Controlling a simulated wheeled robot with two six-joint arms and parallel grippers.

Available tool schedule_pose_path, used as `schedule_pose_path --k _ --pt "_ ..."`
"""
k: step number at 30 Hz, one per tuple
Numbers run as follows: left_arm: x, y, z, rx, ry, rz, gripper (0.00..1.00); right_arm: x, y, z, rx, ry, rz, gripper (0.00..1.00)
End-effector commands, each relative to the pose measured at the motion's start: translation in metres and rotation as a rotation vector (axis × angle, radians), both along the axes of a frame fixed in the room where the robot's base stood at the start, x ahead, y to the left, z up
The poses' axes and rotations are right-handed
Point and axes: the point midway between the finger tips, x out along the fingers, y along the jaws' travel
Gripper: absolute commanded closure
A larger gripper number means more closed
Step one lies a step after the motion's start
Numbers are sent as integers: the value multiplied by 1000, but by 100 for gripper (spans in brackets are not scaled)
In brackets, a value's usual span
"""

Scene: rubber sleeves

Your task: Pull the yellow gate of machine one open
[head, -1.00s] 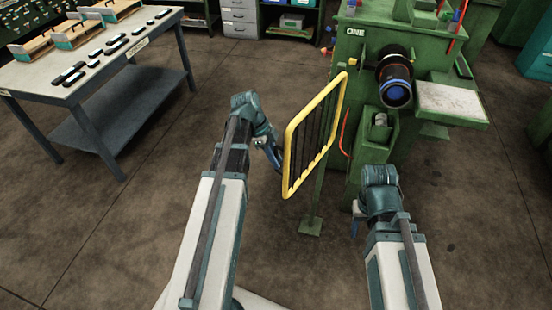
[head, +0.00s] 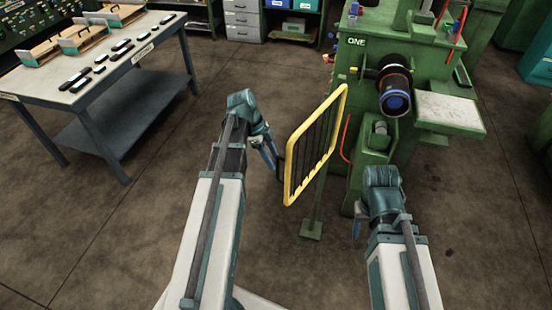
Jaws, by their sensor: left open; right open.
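The yellow-framed gate (head: 288,178) with dark bars stands to the left of the green machine marked ONE (head: 352,85), swung out from its front at an angle. A thin green post (head: 315,205) stands at its right side. The round dark spindle with a blue ring (head: 395,100) is uncovered. My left gripper (head: 271,157) is open, just left of the gate's near edge, beside a small dark handle (head: 280,169); I cannot tell whether they touch. My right gripper (head: 358,226) is low in front of the machine, mostly hidden by its own wrist.
A grey table (head: 150,72) with dark and white sleeves and wooden trays stands at the left. A light shelf (head: 450,108) juts from the machine's right. A red hose (head: 346,138) hangs beside the gate. The floor between table and gate is clear.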

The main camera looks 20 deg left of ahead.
Motion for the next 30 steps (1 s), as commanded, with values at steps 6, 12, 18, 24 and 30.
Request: schedule_pose_path --k 6,12,18,24,30 --pt "-2 15 42 0 0 1 53 0 0 42 0 0 1 50" --pt "-3 26 70 0 1 2 53 0 0 70 1 0 -6 50" --pt "-4 33 83 1 0 0 53 0 0 83 2 0 -10 50" --pt "-5 34 82 0 0 0 53 0 0 82 2 -1 -11 50" --pt "-5 34 82 0 0 0 53 0 0 82 2 -1 -11 50"
